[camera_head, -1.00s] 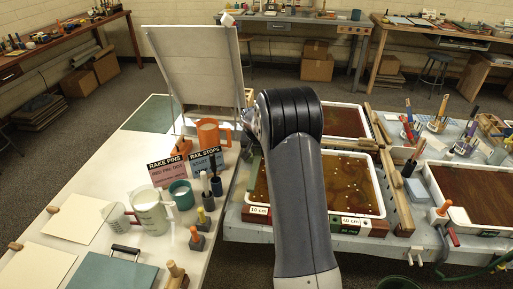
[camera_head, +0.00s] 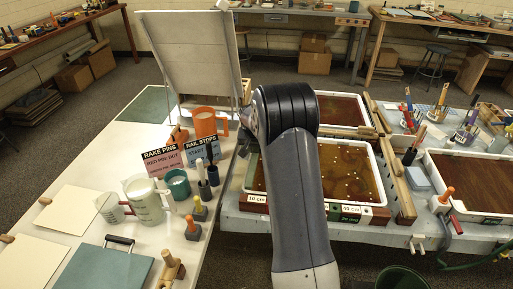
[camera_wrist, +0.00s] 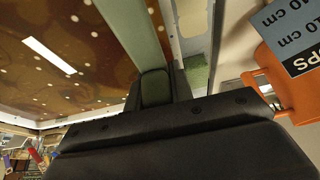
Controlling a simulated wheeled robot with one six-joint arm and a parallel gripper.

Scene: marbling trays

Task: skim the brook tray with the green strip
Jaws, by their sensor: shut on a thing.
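My gripper (camera_wrist: 155,88) is shut on a pale green strip (camera_wrist: 130,28) in the wrist view. The strip runs away from the jaws along the inner side of a white-rimmed tray of brown liquid with pale dots. A piece of the strip (camera_head: 251,172) shows at the tray's left end. The dotted liquid (camera_wrist: 60,65) lies left of the strip in the wrist view. Whether the strip touches it I cannot tell. No readable label names the brook tray.
An orange mug (camera_head: 205,123) and sign cards (camera_head: 162,160) stand on the white table left of the tray; the mug also shows close to my gripper in the wrist view (camera_wrist: 280,80). Wooden rails (camera_head: 398,190) and another brown tray (camera_head: 470,190) are on the right.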

